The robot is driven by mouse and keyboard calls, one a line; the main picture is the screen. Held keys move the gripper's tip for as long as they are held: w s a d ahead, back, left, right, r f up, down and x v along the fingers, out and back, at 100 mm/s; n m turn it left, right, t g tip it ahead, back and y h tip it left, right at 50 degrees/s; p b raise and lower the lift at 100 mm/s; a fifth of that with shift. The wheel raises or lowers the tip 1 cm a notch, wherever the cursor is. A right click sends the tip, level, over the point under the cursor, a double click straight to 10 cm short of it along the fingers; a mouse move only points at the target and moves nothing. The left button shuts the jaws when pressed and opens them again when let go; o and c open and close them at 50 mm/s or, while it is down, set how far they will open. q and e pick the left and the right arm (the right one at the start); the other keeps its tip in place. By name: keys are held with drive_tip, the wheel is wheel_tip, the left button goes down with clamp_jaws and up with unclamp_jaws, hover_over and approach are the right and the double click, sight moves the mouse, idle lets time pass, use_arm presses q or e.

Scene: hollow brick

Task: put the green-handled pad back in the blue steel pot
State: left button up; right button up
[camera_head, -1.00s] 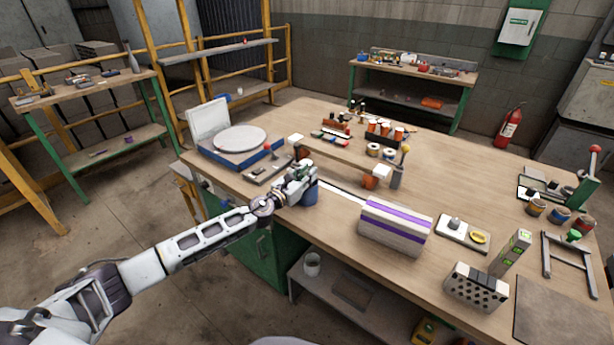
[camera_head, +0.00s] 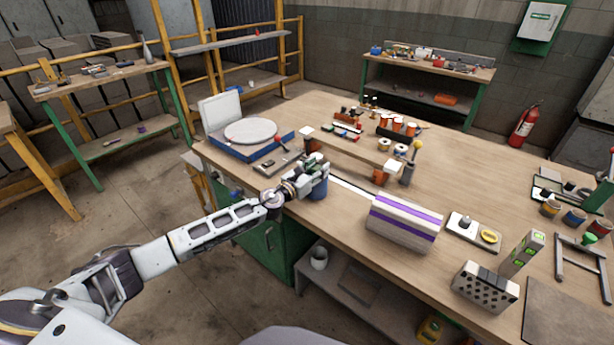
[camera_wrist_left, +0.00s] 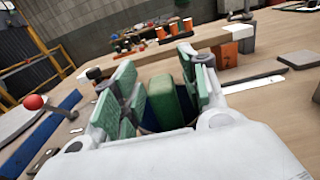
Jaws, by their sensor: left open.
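The blue steel pot (camera_head: 319,189) stands near the front edge of the workbench, left of the purple-striped block. My left gripper (camera_head: 317,165) is over the pot's mouth and hides most of its top. In the left wrist view the open jaws (camera_wrist_left: 157,75) stand on either side of an upright green block, which looks like the handle of the green-handled pad (camera_wrist_left: 166,104). A gap shows between the left finger and the handle. Dark blue shows around it, seemingly the pot, so the pad appears to be in it. Its lower part is hidden. My right gripper is not in view.
A purple-striped block (camera_head: 403,222) lies right of the pot. A beam on white-topped blocks (camera_head: 352,149) stands behind it. A blue-based unit with a round grey disc (camera_head: 250,131) is to the left. A red ball-topped lever (camera_wrist_left: 35,102) shows nearby.

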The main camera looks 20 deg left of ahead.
use_arm(q)
drive_tip(key=shift+r, duration=0.15)
drive_tip(key=shift+s+a, duration=0.1)
drive_tip(key=shift+s, duration=0.15)
drive_tip(key=shift+s+a, duration=0.1)
drive_tip(key=shift+s, duration=0.2)
drive_tip(key=shift+v, duration=1.85)
drive_tip(key=b+v, duration=0.1)
drive_tip(key=v, duration=0.6)
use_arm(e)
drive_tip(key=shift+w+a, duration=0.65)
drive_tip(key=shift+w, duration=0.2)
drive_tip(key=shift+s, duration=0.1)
